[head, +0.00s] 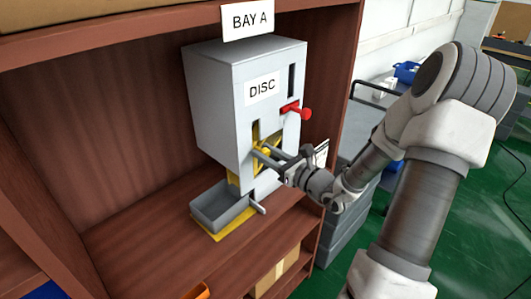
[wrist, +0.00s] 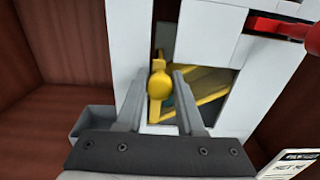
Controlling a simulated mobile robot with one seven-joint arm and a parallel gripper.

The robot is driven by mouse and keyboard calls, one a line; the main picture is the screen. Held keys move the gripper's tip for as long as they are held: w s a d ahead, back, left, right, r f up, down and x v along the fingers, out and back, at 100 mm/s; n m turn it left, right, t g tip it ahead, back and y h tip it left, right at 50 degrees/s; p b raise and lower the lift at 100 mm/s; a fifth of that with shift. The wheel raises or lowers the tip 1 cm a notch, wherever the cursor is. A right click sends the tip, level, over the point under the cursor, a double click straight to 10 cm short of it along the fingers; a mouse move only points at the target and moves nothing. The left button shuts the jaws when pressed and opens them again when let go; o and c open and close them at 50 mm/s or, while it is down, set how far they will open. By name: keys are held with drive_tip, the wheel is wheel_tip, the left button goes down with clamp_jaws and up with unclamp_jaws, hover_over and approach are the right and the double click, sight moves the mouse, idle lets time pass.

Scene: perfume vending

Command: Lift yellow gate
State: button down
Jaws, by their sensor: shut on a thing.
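The grey-white dispenser box (head: 215,110) labelled DISC stands on a wooden shelf under the BAY A sign. The yellow gate shows in the opening on its front, with a round yellow knob (wrist: 159,86) in the wrist view. My gripper (head: 262,151) reaches from the right to this opening. In the wrist view my gripper (wrist: 163,75) has its two fingers on either side of the knob, shut on it. Yellow slanted bars (wrist: 210,88) show behind the right finger. The fingers hide part of the gate in the head view.
A red handle (head: 296,109) sticks out above and right of the opening. A grey tray (head: 222,206) sits below the box on a yellow base. The shelf's right upright stands close to my arm.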

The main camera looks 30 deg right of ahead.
idle(0.8)
wheel_tip(320, 180, up, 7)
drive_tip(key=p, duration=0.5)
drive_tip(key=shift+f, duration=0.15)
drive_tip(key=c, duration=0.6)
unclamp_jaws()
drive_tip(key=shift+o, duration=0.2)
drive_tip(key=shift+s, duration=0.1)
drive_tip(key=v, duration=1.7)
drive_tip(key=shift+b, duration=0.4)
